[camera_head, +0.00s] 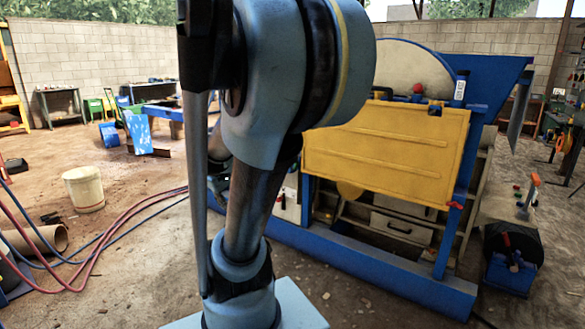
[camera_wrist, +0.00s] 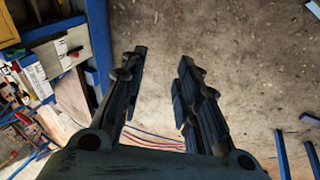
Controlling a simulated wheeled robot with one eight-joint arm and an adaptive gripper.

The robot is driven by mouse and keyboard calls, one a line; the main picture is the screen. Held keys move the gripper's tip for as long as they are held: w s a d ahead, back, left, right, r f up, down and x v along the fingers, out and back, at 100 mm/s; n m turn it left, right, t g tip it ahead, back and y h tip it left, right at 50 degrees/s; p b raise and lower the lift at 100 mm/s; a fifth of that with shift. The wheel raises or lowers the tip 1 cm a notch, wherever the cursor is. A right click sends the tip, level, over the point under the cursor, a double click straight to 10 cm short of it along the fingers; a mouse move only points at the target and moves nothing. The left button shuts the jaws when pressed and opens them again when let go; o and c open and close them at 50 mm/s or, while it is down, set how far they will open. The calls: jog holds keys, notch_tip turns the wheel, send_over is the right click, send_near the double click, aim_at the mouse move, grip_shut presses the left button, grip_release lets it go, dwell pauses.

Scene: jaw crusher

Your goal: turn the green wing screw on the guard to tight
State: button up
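The guard is a yellow ribbed panel (camera_head: 388,145) on the blue machine frame, right of centre in the head view. I cannot make out a green wing screw in either view; my arm covers the guard's left side in the head view. A small red part (camera_head: 455,205) sits by the guard's lower right corner. In the wrist view my gripper (camera_wrist: 163,65) is open and empty, its two dark fingers apart over the dirt floor. A yellow surface (camera_wrist: 8,25), perhaps the guard, shows at the upper left, away from the fingers.
A white box with a red handle (camera_wrist: 75,52) is on the machine, left of my fingers. The blue base beam (camera_head: 370,270) runs along the floor. Red and blue hoses (camera_head: 105,240), a white bucket (camera_head: 84,188) and a pipe (camera_head: 35,240) lie left. Open floor lies between.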

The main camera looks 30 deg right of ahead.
jog(key=w+d+r+n+t+h, duration=0.15)
jog(key=w+d+n+h, duration=0.65)
jog(key=w+d, duration=1.5)
jog(key=w+d+f+n+t+h, duration=0.2)
jog(key=w+d+f+n+h, duration=0.3)
jog(key=w+d+f+n, duration=0.8)
jog(key=w+d+m, duration=0.1)
jog(key=w+d, duration=0.2)
jog(key=d, duration=0.4)
jog(key=w+d+m, duration=0.1)
jog(key=w+d, duration=0.3)
jog(key=d, duration=0.3)
jog(key=shift+w+d+r, duration=0.15)
jog(key=shift+d+r, duration=0.15)
jog(key=shift+d, duration=0.1)
grip_shut()
